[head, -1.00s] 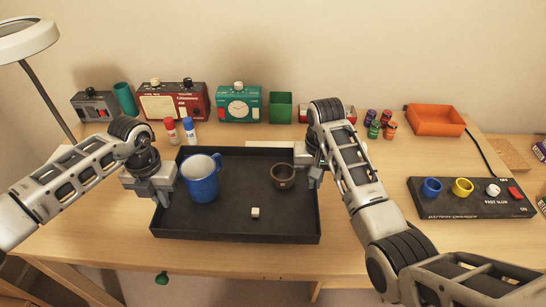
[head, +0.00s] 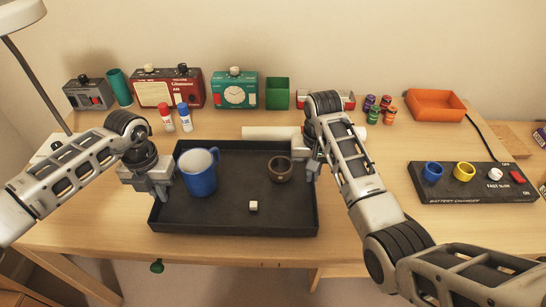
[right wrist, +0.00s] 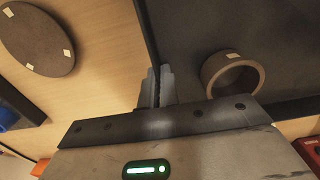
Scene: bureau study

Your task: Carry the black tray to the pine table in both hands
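The black tray (head: 235,222) is level over the front of the light wooden desk, and I cannot tell how far it is above the top. It carries a blue mug (head: 197,178), a small brown cup (head: 280,169) and a small white cube (head: 253,206). My left gripper (head: 163,186) is at the tray's left wall, apparently shut on it. My right gripper (head: 314,170) is shut on the right wall; its fingers also show at the tray wall in the right wrist view (right wrist: 156,86). I cannot pick out a pine table apart from the desk.
A battery charger (head: 470,186) lies at right. A white roll (head: 270,132) lies just behind the black tray.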

